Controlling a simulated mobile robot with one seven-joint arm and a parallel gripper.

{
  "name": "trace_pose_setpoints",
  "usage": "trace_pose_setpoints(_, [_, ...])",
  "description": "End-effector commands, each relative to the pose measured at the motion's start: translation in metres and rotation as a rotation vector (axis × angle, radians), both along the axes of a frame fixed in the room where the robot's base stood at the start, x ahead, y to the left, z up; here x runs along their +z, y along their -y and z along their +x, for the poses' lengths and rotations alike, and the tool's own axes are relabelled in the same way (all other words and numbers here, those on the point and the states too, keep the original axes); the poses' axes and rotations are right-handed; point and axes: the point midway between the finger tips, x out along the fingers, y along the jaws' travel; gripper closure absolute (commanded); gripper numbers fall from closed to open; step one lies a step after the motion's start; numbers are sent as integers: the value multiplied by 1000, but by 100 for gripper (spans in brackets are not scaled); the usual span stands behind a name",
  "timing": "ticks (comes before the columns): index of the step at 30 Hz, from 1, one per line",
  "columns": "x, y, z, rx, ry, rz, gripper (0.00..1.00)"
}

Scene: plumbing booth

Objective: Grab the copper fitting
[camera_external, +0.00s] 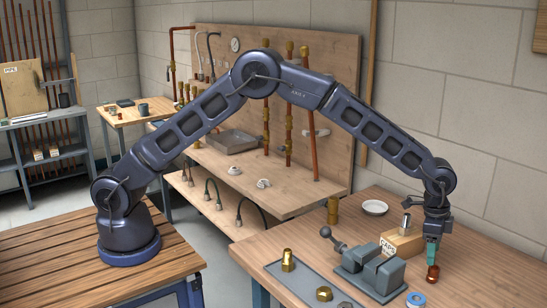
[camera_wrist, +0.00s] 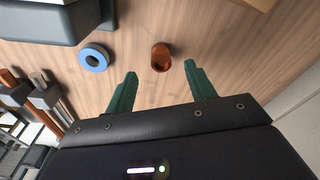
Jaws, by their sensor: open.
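The copper fitting (camera_external: 433,273) is a small orange-brown piece on the wooden workbench at the right in the external view. In the wrist view the copper fitting (camera_wrist: 161,57) shows a dark opening and lies ahead of and between the lines of the two fingers. My gripper (camera_external: 432,258) points down just above the fitting in the external view. Its green fingers are spread, with nothing between the tips in the wrist view (camera_wrist: 160,78). Whether a finger touches the fitting cannot be told from the external view.
A blue tape ring (camera_external: 416,300) lies left of the fitting, beside a grey vise (camera_external: 372,272). A grey tray (camera_external: 305,284) holds brass parts. A white dish (camera_external: 374,207) lies further back. Bench right of the fitting is clear.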

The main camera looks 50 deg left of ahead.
Motion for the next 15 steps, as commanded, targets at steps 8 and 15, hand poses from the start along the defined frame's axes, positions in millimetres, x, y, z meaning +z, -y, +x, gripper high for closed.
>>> trace_pose_setpoints(8, [-24, 3, 1, 0, 0, 0, 45])
trace_pose_setpoints(15, [-50, 11, 5, 0, -2, 1, 45])
